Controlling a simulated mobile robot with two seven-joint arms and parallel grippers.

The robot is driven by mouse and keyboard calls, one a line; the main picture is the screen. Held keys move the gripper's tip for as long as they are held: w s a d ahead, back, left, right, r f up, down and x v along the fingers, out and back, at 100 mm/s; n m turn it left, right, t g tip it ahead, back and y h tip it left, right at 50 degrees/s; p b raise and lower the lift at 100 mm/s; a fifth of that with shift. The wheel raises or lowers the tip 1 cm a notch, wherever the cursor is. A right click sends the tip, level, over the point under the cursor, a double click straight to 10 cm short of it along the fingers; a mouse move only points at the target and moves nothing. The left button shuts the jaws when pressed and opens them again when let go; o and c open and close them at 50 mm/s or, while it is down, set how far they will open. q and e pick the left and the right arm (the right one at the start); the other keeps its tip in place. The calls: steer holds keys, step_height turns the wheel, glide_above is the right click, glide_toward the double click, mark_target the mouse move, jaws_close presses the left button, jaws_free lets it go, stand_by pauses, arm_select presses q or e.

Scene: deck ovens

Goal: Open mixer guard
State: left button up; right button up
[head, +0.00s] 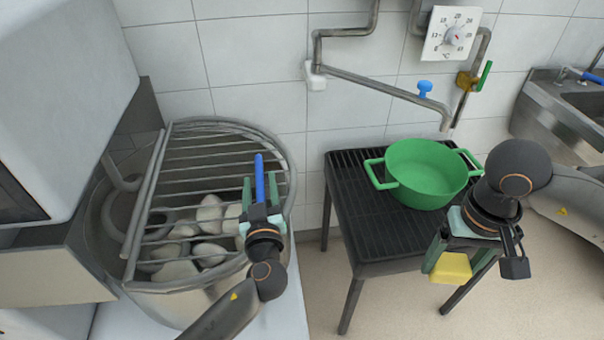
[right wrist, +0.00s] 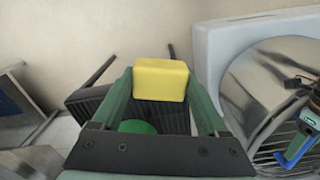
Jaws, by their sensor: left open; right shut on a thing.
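The mixer guard (head: 205,168), a grille of grey metal bars, lies down over the steel mixer bowl (head: 282,160) at the left of the head view. A blue handle (head: 259,170) sticks up at the guard's right side and also shows in the right wrist view (right wrist: 300,148). My left gripper (head: 260,192) is open, with its fingers on either side of the blue handle; I cannot tell whether they touch it. My right gripper (head: 450,262) is shut on a yellow block (head: 452,268), also seen in the right wrist view (right wrist: 160,80), away from the mixer.
Pale lumps (head: 208,218) lie in the bowl under the bars. A green pot (head: 425,172) stands on a black slatted stand (head: 370,235), close to my right arm. A wall pipe with a spout (head: 385,86) hangs above it. A steel sink (head: 570,110) is at far right.

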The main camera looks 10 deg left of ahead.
arm_select(q)
jaws_close()
stand_by(0.5)
steer(key=shift+r, duration=0.1)
stand_by(0.9)
